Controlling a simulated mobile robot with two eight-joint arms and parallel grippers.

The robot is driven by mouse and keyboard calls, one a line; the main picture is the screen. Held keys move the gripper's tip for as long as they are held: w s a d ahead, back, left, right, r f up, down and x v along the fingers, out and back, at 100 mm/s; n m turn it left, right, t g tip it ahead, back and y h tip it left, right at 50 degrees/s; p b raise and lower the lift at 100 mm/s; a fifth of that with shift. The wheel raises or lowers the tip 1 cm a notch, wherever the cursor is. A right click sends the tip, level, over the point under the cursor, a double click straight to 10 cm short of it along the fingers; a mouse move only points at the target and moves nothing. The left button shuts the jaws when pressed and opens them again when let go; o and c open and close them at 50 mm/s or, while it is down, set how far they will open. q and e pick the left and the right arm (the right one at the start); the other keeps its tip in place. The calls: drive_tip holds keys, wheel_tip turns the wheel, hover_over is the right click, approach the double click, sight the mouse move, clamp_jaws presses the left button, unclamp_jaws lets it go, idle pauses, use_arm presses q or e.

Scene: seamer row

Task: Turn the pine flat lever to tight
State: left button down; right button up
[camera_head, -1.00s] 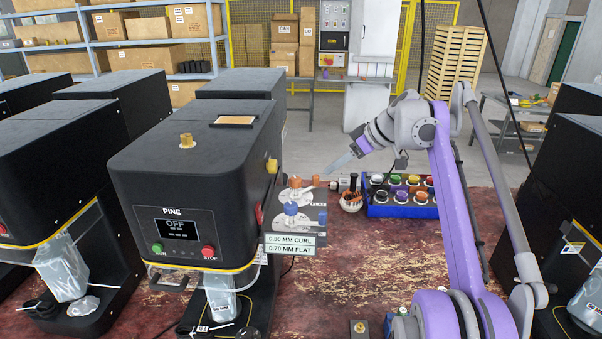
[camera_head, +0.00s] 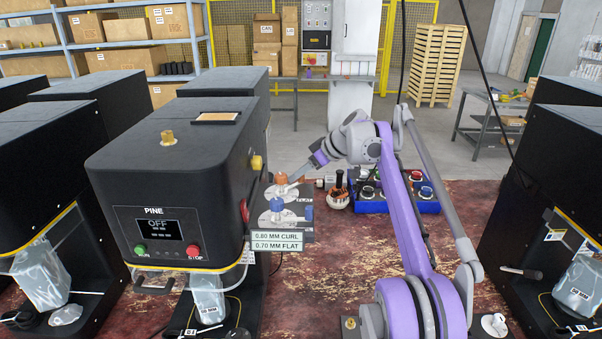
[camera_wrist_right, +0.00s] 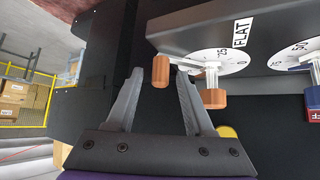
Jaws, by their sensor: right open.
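The pine machine (camera_head: 175,180) has a side panel with two dials. The upper dial's orange lever (camera_head: 281,178) stands beside the FLAT plate (camera_wrist_right: 242,32) in the right wrist view, so I take it as the flat lever. Its orange end (camera_wrist_right: 161,71) appears between my fingertips there, and a second orange part (camera_wrist_right: 214,98) shows to the right. My right gripper (camera_head: 296,184) is open, close by the orange lever; contact cannot be told. A blue-topped lever (camera_head: 277,204) is on the lower dial. My left gripper is out of view.
Plates reading 0.80 MM CURL and 0.70 MM FLAT (camera_head: 277,246) hang at the panel's front. The red worktop (camera_head: 310,285) in front is clear.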

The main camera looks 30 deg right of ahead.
clamp_jaws()
idle(1.4)
